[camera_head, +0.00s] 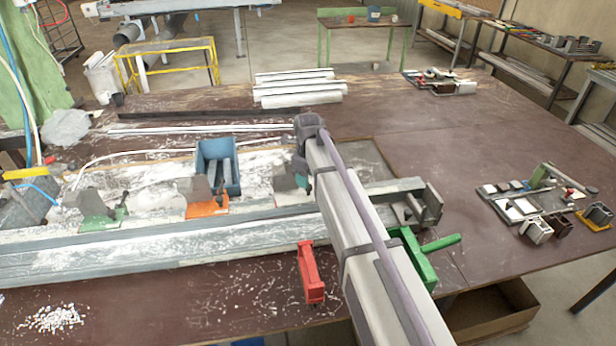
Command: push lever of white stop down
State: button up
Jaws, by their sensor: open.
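The white stop (294,197) sits on the bench near the middle of the head view, with a grey block (284,178) on it. My arm hides its right part. Its small green-teal lever (304,182) shows beside my arm; I cannot tell its exact angle. My arm reaches in from the bottom right to a dark wrist above the stop. My gripper (300,164) shows only as a dark part below the wrist, just above the lever. It is open, but its fingertips are mostly hidden. I cannot tell whether it touches the lever.
An orange stop (207,207) and a green stop (100,218) stand to the left, with a blue bin (218,166) behind. A long grey profile rail (150,240) runs in front. A red clamp (311,272) and green clamp (420,258) flank my arm.

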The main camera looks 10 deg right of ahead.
notch_tip(320, 180, up, 7)
jog(key=p, duration=0.5)
jog(key=shift+r, duration=0.15)
